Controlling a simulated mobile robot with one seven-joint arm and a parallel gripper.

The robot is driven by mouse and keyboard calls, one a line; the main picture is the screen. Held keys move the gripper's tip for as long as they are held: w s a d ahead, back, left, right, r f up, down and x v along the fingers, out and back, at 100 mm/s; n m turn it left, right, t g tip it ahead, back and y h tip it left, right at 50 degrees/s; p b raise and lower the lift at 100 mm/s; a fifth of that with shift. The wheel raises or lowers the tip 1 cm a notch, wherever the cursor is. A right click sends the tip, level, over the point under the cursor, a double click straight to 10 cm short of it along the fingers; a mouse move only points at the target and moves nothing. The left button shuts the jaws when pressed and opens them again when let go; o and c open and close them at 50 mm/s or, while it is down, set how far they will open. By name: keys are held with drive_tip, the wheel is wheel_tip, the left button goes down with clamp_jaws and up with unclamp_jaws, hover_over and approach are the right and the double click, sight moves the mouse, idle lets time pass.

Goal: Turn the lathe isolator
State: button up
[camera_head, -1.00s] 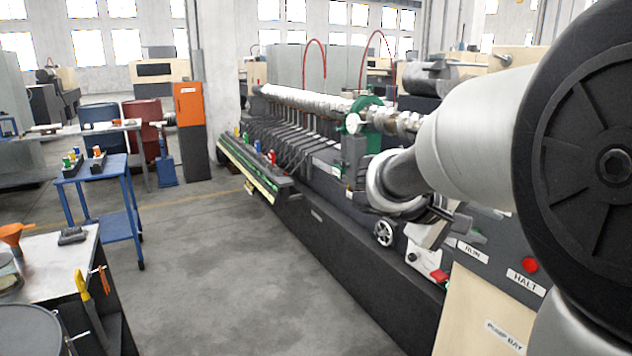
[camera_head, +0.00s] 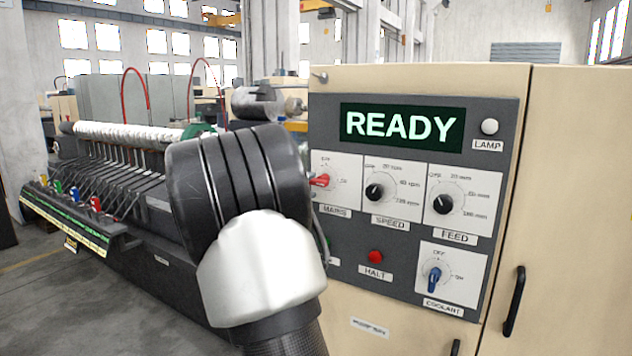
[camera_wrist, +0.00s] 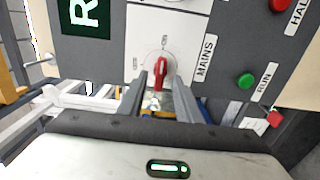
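The lathe isolator is a red handle (camera_head: 320,180) on a white plate marked MAINS, at the left of the grey control panel (camera_head: 400,260). It lies about level and appears to point towards the ON mark on the right. In the wrist view the red handle (camera_wrist: 160,72) sits between the fingertips of my gripper (camera_wrist: 158,88). The fingers are apart, with a gap on each side of the handle; I cannot tell whether either touches it. In the head view my arm hides the gripper and the plate's left edge. The display (camera_head: 402,127) reads READY in pale letters on green.
Speed (camera_head: 378,192) and feed (camera_head: 444,204) knobs are right of the isolator. A red HALT button (camera_head: 375,257), a blue coolant switch (camera_head: 435,278) and a lamp (camera_head: 489,126) share the panel. A green RUN button (camera_wrist: 245,80) is close to my gripper. The cabinet (camera_head: 570,200) continues right.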

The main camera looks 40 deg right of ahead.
sight(315, 183)
drive_tip(key=x, duration=0.5)
clamp_jaws()
